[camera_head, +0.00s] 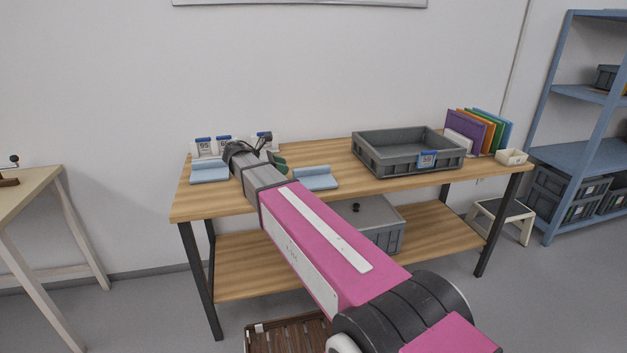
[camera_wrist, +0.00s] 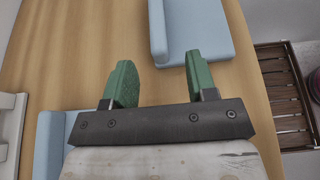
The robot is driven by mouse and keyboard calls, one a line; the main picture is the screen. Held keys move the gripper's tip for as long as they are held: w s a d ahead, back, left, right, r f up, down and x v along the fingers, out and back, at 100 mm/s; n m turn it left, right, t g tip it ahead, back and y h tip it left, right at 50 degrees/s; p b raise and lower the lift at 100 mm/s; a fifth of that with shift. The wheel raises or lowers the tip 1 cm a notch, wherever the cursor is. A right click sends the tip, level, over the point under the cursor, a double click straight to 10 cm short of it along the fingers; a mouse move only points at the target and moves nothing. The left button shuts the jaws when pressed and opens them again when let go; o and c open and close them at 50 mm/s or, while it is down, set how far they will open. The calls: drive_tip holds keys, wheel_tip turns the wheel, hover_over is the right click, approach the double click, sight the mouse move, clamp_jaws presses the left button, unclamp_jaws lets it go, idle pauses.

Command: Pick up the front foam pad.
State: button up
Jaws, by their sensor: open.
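Two light-blue, step-shaped pieces that look like foam pads lie on the wooden table. The right-hand pad (camera_head: 316,178) lies near the front edge, just right of my gripper (camera_head: 279,163). It also shows at the top of the wrist view (camera_wrist: 205,28), partly beyond the right finger. The left-hand pad (camera_head: 209,172) lies left of my arm; in the wrist view it (camera_wrist: 48,145) is partly hidden behind the gripper body. My gripper also shows in the wrist view (camera_wrist: 159,68), its green fingers apart with only bare tabletop between them. It holds nothing.
Numbered white cards (camera_head: 204,146) stand at the back left. A grey open crate (camera_head: 375,162) with a blue label stands right of the pads, and coloured panels (camera_head: 470,131) stand beyond it. A brown slatted object (camera_wrist: 277,97) is below the table's front edge.

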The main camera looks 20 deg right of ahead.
sight(297, 169)
drive_tip(key=x, duration=0.5)
drive_tip(key=shift+w+d+r, duration=0.1)
drive_tip(key=shift+d+r, duration=0.05)
clamp_jaws()
